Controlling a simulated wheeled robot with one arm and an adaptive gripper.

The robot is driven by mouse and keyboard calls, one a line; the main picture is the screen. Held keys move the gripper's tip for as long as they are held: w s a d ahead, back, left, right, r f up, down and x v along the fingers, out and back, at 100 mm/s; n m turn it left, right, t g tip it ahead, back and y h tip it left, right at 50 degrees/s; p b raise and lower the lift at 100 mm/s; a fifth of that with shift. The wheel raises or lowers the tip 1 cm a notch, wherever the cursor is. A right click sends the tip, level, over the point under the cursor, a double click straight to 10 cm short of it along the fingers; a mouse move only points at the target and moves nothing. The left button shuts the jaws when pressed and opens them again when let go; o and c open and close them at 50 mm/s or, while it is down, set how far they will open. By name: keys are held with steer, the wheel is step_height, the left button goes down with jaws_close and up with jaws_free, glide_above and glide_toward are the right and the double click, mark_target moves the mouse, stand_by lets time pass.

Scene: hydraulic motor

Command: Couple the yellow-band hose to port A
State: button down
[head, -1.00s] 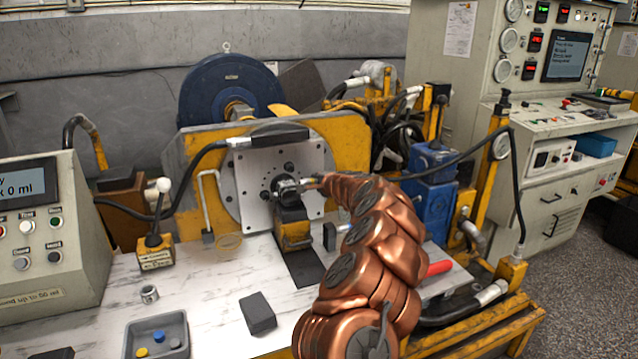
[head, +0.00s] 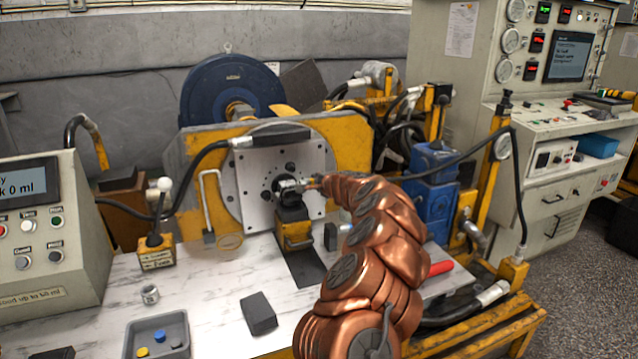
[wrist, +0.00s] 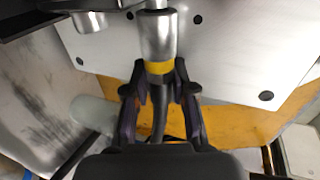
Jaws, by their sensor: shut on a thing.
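In the wrist view the hose (wrist: 159,115) runs up between the fingers of my gripper (wrist: 158,78), which is shut on it. The yellow band (wrist: 158,67) shows just at the fingertips. Beyond it a silver metal coupling (wrist: 156,35) points to the top of the picture, close to a dark fitting there; I cannot tell whether they are joined. In the head view the black hydraulic motor (head: 290,194) sits in front of a pale mounting plate (head: 312,160). My copper arm reaches to its right side and hides most of the gripper and hose. No port label is readable.
Another black hose (head: 200,157) runs along the left of the plate. A black block (head: 259,314), a small metal cup (head: 150,294) and a grey tray (head: 178,325) with small caps lie on the bench (head: 225,290). A control box (head: 50,240) stands left.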

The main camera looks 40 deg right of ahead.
steer(key=shift+w+a, duration=0.15)
steer(key=shift+a, duration=0.3)
steer(key=c, duration=0.9)
jaws_free()
steer(key=v, duration=0.7)
stand_by(0.5)
steer(key=shift+v, duration=6)
